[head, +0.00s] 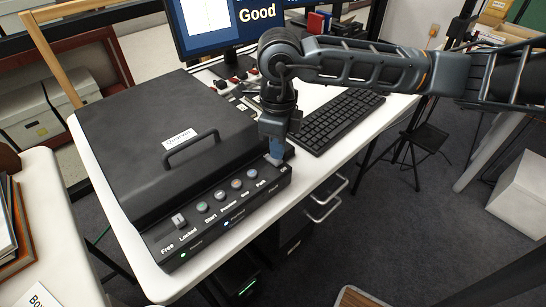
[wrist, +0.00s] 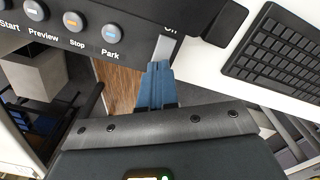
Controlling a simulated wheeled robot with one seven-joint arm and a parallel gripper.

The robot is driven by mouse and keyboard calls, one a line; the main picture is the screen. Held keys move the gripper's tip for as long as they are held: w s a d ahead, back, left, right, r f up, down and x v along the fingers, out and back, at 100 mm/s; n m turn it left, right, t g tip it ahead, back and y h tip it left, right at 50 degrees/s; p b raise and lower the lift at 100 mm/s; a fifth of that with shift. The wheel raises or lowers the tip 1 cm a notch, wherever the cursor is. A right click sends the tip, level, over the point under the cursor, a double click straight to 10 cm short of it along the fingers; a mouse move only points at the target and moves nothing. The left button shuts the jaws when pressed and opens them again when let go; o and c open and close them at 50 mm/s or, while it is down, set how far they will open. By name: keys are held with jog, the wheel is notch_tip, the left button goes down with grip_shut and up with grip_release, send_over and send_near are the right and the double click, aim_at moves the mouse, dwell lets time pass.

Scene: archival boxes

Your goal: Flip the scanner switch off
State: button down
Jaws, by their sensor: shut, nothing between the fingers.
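The black scanner (head: 130,160) stands on the white desk with its lid down. Its front panel carries a slider, several round buttons and, at the right end, a light grey power switch (wrist: 165,46). A cut-off label shows just beyond the switch in the wrist view. My gripper (head: 275,158) points down at the right end of the panel. Its blue fingers (wrist: 157,68) are shut with nothing between them, and their tips are right at the switch. I cannot tell whether they touch it. In the head view the fingers mostly hide the switch.
A black keyboard (head: 341,119) lies on the desk right of the scanner. A monitor (head: 215,28) stands behind, reading "Good". A Park button (wrist: 111,33) sits left of the switch. Open floor (head: 430,210) lies right of the desk.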

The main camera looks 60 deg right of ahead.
aim_at(278, 161)
jog(key=shift+f+b, duration=0.9)
jog(key=shift+b, duration=0.05)
dwell(0.7)
jog(key=shift+r+p, duration=1.4)
jog(key=shift+r, duration=2.15)
